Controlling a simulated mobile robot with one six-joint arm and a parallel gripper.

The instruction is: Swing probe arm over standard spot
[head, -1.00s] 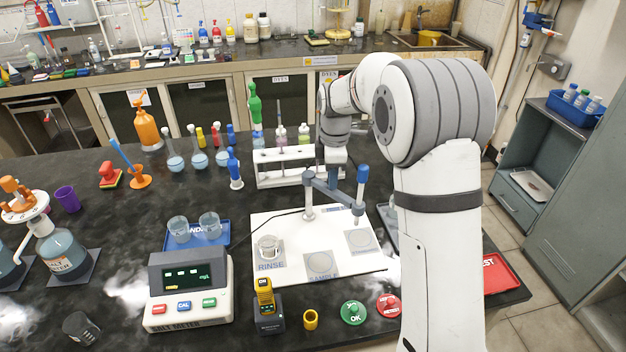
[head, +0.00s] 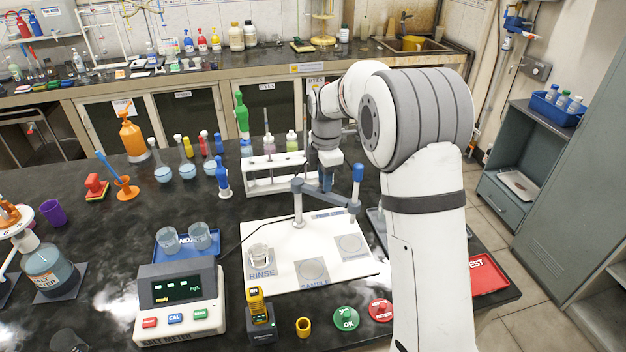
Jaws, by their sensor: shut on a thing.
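The probe arm (head: 332,198) is a grey-blue jointed bar on a post at the back of a white board (head: 285,228). It reaches right to an upright probe with a blue cap (head: 357,173). The probe's lower end hangs behind the right-hand round spot (head: 351,245), whose label I cannot read; I take it as the standard spot. My gripper (head: 327,182) points down at the bar between post and probe and is shut on the probe arm; the jaws are small and partly hidden. The sample spot (head: 312,270) is front centre. A small beaker (head: 260,256) stands on the rinse spot.
The salt meter (head: 180,300) is at front left, beside a blue tray (head: 172,253) with two beakers. OK (head: 345,319) and red (head: 381,310) buttons lie in front. A red tray (head: 488,275) is at right.

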